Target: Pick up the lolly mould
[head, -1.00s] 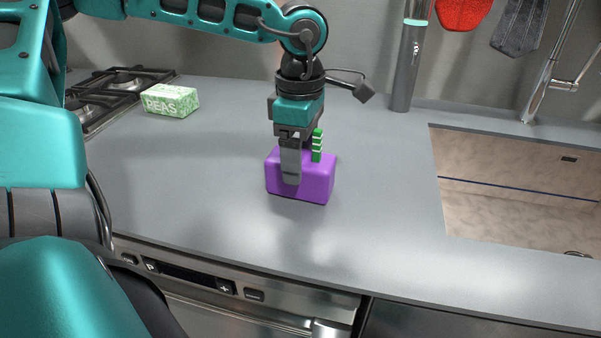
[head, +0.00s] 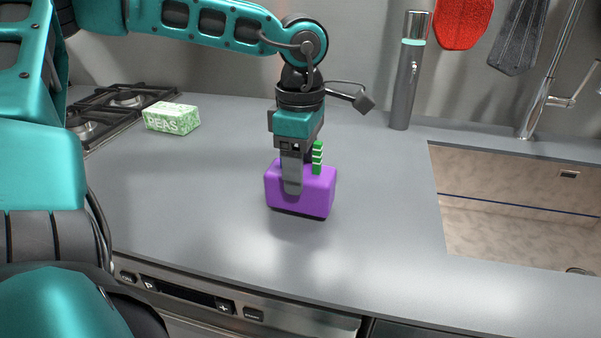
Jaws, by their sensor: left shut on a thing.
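The lolly mould (head: 318,188) is a purple block with rounded edges, near the middle of the head view. My left gripper (head: 292,185) comes down from above and is shut on it, with one grey finger against its near face. The other finger is mostly hidden. A green, pale-striped piece (head: 317,157) rises at the mould's top beside the gripper; I cannot tell what it joins. The mould's dark lower edge shows over a soft shadow, and it appears to be slightly above the counter. My right gripper is not in view.
The grey counter (head: 190,210) is clear around the mould. A green-and-white peas box (head: 172,118) stands back left by the hob (head: 125,100). A grey cylinder (head: 407,75) stands at the back wall. A sink (head: 520,215) opens at right.

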